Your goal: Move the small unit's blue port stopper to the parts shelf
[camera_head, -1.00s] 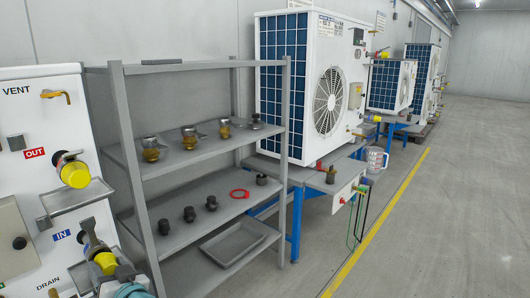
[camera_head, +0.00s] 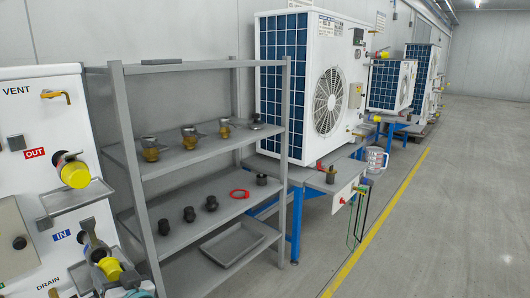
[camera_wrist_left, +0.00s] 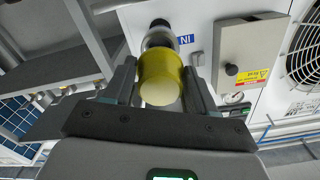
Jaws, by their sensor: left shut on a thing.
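The white unit (camera_head: 40,130) at the left has an OUT port with a red label and an IN port with a blue label (camera_head: 61,236). My left gripper (camera_head: 109,263) is at the IN port, shut on its yellow stopper (camera_head: 111,270). In the left wrist view the yellow stopper (camera_wrist_left: 161,80) sits between both fingers, in line with the metal IN fitting (camera_wrist_left: 160,38). I cannot tell whether stopper and fitting still touch. The grey parts shelf (camera_head: 205,187) stands just right of the unit. My right gripper is not in view.
Another yellow stopper (camera_head: 75,174) is on the OUT port, above a small metal tray (camera_head: 82,199). The shelf holds several brass and dark fittings, a red ring (camera_head: 240,193) and a grey tray (camera_head: 225,243). Bare room shows on its boards. A large fan unit (camera_head: 315,95) stands behind.

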